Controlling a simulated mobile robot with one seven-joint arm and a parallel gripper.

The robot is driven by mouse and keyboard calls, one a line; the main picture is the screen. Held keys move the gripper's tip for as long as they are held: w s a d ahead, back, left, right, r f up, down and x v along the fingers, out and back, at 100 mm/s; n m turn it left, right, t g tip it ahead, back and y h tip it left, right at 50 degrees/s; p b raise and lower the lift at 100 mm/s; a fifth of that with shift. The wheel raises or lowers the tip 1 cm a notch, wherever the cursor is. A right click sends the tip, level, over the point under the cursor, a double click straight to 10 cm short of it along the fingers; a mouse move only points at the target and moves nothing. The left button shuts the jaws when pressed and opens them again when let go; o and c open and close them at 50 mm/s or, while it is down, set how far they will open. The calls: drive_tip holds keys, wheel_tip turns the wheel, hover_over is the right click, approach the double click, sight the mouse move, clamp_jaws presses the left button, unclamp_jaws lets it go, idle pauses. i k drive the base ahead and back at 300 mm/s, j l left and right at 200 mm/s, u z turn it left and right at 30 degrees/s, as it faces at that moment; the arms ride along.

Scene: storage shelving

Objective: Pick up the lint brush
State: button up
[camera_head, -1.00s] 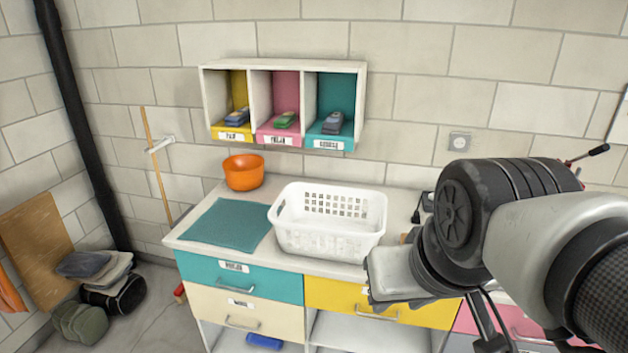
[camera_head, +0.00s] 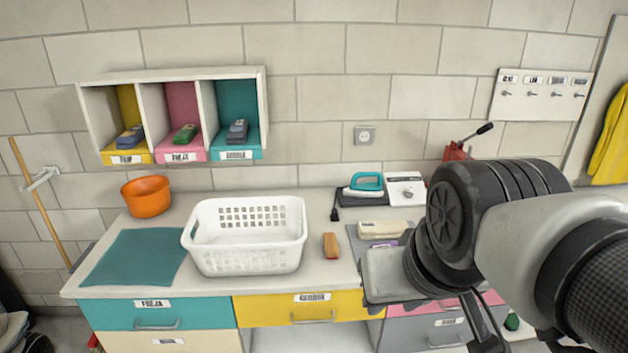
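A small orange-brown block-like object (camera_head: 331,246) lies on the counter just right of the white basket. It may be the lint brush, but it is too small to be sure. My arm reaches in from the right and covers part of the counter's right end. Dark thin parts of my gripper (camera_head: 484,328) show below my wrist at the bottom edge, mostly hidden by the arm and cut off by the frame. Its fingertips are not clear, and I see nothing held. It is apart from the orange-brown object, to its right and nearer me.
A white basket (camera_head: 246,262) and a teal mat (camera_head: 134,256) sit on the counter, with an orange bowl (camera_head: 147,196) behind. A teal iron (camera_head: 366,183), a white device (camera_head: 405,189) and a cream box (camera_head: 384,229) stand on the right. A three-part wall shelf (camera_head: 170,74) holds small items.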

sight(331, 247)
drive_tip(key=i+j+z, duration=0.2)
drive_tip(key=i+j, duration=0.15)
drive_tip(key=i, duration=0.15)
drive_tip(key=i+j+z, duration=0.2)
drive_tip(key=i+j, duration=0.2)
drive_tip(key=i, duration=0.1)
